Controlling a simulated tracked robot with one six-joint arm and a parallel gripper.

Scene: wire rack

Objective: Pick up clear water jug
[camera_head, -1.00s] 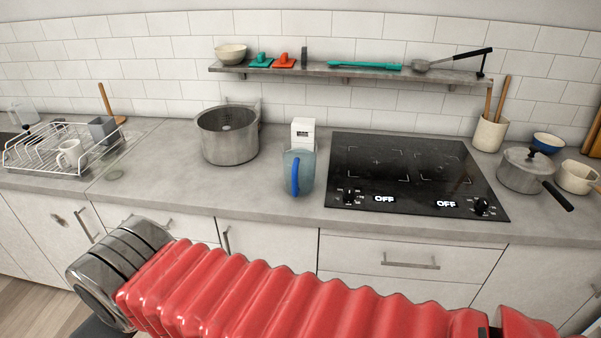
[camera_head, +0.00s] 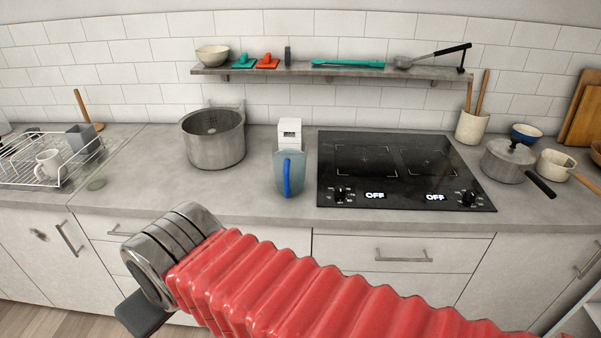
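A clear, bluish water jug (camera_head: 279,174) with a blue handle stands upright on the grey counter, near its front edge and left of the cooktop. Its handle faces me. My arm, with a red ribbed sleeve and a metal joint, crosses the bottom of the view in front of the cabinets. A dark grey part shows below the metal joint. I cannot make out my gripper's fingers. No part of my arm touches the jug.
A white box (camera_head: 289,130) stands right behind the jug. A steel pot (camera_head: 214,146) is to its left, and the black cooktop (camera_head: 400,172) is to its right. A white dish rack (camera_head: 35,172) is far left. A shelf (camera_head: 330,72) runs above.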

